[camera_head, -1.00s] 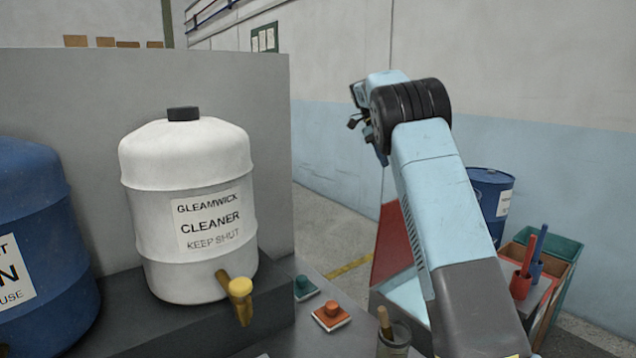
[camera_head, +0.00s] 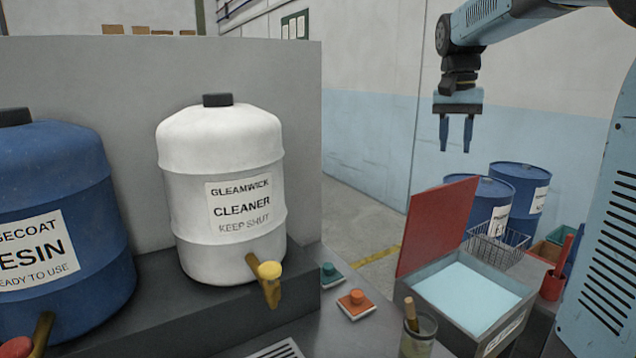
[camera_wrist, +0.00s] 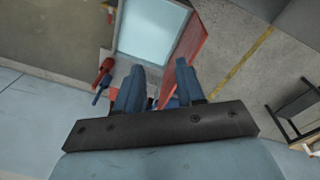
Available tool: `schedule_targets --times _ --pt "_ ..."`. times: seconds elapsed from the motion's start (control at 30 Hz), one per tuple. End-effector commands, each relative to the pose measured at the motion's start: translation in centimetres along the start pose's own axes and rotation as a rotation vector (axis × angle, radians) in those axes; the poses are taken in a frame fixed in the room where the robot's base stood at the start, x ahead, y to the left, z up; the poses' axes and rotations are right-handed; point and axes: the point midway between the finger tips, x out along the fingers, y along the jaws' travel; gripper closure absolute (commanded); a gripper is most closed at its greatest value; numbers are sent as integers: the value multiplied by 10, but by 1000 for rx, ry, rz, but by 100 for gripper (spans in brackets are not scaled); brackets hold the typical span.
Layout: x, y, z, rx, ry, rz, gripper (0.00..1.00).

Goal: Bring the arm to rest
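My gripper (camera_head: 456,133) hangs in the air at the upper right in the head view, its two blue fingers pointing down. The fingers stand apart with nothing between them. The wrist view also shows the open fingers (camera_wrist: 162,90), with the floor and the bin below. My arm comes in from the right edge of the head view, clear of the counter.
A white cleaner drum (camera_head: 222,195) and a blue resin drum (camera_head: 60,215) stand at the left. An open bin with a red lid (camera_head: 437,225) and light-blue contents (camera_head: 467,294) is at the right. A jar (camera_head: 418,335) stands in front. Blue barrels (camera_head: 517,196) are behind.

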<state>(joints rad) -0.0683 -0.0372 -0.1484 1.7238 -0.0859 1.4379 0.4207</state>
Motion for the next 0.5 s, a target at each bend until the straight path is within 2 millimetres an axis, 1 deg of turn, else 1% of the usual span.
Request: schedule_targets --times 0.03,0.27,0.5 --pt "0 5 15 -21 18 -19 62" --pt "9 20 74 -136 110 -91 62" --pt "30 34 135 -252 218 -148 62"
